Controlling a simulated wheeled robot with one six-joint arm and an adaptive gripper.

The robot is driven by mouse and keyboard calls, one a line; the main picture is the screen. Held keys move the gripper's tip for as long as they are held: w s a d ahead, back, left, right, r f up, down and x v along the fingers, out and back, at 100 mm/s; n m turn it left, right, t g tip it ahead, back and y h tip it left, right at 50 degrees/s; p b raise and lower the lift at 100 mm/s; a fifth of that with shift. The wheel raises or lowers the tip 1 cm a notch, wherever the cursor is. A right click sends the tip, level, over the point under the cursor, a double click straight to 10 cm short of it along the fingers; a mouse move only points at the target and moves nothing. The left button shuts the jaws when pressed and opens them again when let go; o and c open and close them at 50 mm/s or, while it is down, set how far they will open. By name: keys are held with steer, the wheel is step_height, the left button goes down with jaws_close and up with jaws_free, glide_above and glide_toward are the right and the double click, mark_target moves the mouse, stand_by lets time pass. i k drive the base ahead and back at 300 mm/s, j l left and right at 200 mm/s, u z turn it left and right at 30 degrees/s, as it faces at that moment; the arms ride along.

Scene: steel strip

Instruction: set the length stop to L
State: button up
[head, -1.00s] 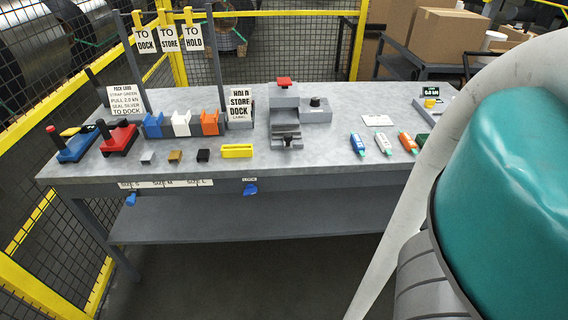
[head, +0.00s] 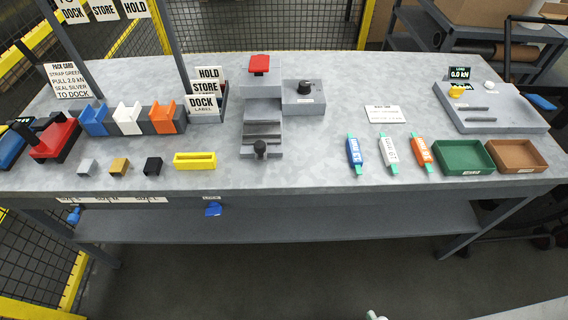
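The size scale (head: 112,200) runs along the table's front edge at the left, with labels SIZE S, SIZE M and SIZE L from left to right. A blue stop knob (head: 74,216) hangs just below the scale at its left end, under the S label. A separate blue lock knob (head: 212,209) sits right of the scale, under a small LOCK label (head: 211,197). My gripper is not recognisable in view; only a small pale and green piece shows at the bottom edge.
The grey table (head: 315,175) carries a press-like fixture (head: 262,125), a yellow block (head: 195,160), several small blocks, coloured seal tubes, and green (head: 463,157) and brown trays (head: 516,156). A lower shelf (head: 270,235) runs beneath. Yellow-framed fencing stands at the left. The floor in front looks clear.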

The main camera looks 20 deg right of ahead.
mark_target(73, 218)
steer(key=z, duration=0.15)
steer(key=u, duration=1.2)
steer(key=z, duration=1.2)
steer(key=u, duration=1.25)
steer(key=i+u, duration=0.15)
steer(key=i, duration=0.15)
